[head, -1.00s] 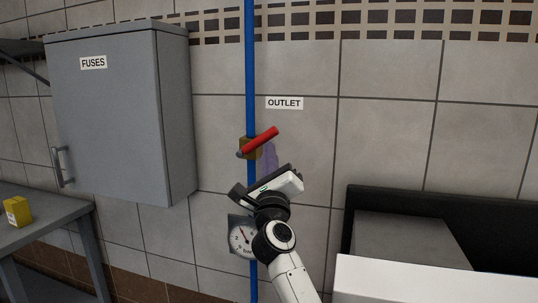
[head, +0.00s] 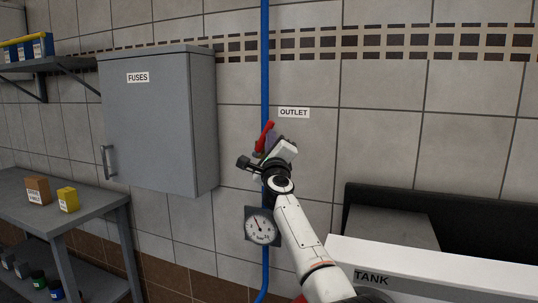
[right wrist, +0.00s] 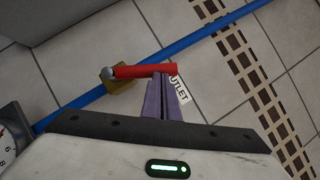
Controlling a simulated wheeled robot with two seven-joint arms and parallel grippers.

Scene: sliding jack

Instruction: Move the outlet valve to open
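The outlet valve has a red lever (head: 267,136) on a brass body (right wrist: 121,78), mounted on a vertical blue pipe (head: 265,75). In the head view the lever points up and slightly right, at a small angle to the pipe. In the right wrist view the red lever (right wrist: 145,71) also lies at an angle to the pipe. My right gripper (right wrist: 164,82) has its purple fingers together, tips against or very near the side of the lever by its free end. I cannot tell whether they touch. Nothing shows between the fingers. My left gripper is out of view.
The OUTLET label (head: 294,113) is on the tiled wall right of the pipe. A pressure gauge (head: 261,227) sits below the valve. A grey FUSES cabinet (head: 160,125) hangs at left. A white TANK box (head: 430,268) stands at lower right.

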